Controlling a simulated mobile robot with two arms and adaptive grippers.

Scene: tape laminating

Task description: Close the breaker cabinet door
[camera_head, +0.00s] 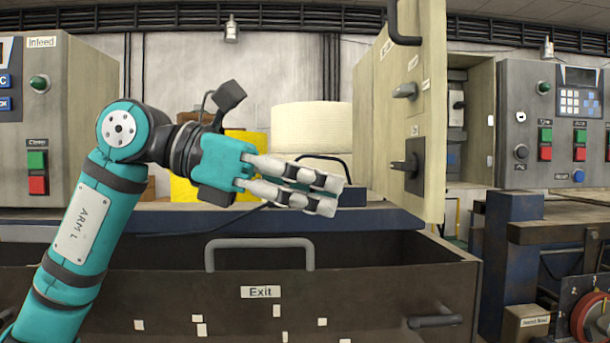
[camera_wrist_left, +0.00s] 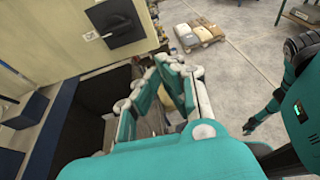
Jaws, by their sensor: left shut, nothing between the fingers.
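The breaker cabinet door (camera_head: 433,110) stands open in the head view, swung out toward me. Its face carries dark handles and small labels. The opening of the breaker cabinet (camera_head: 479,120) shows to the right of the door, with switches inside. My left gripper (camera_head: 330,195) is shut and empty, left of the door's lower part and apart from it. In the left wrist view, the fingers (camera_wrist_left: 170,85) point past the door panel (camera_wrist_left: 45,45) and its black handle (camera_wrist_left: 120,22).
An open drawer labelled Exit (camera_head: 260,292) with a grey handle lies below my gripper. A control panel (camera_head: 575,120) stands at the right, an infeed panel (camera_head: 40,120) at the left. A loaded pallet (camera_wrist_left: 200,32) sits on the floor.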

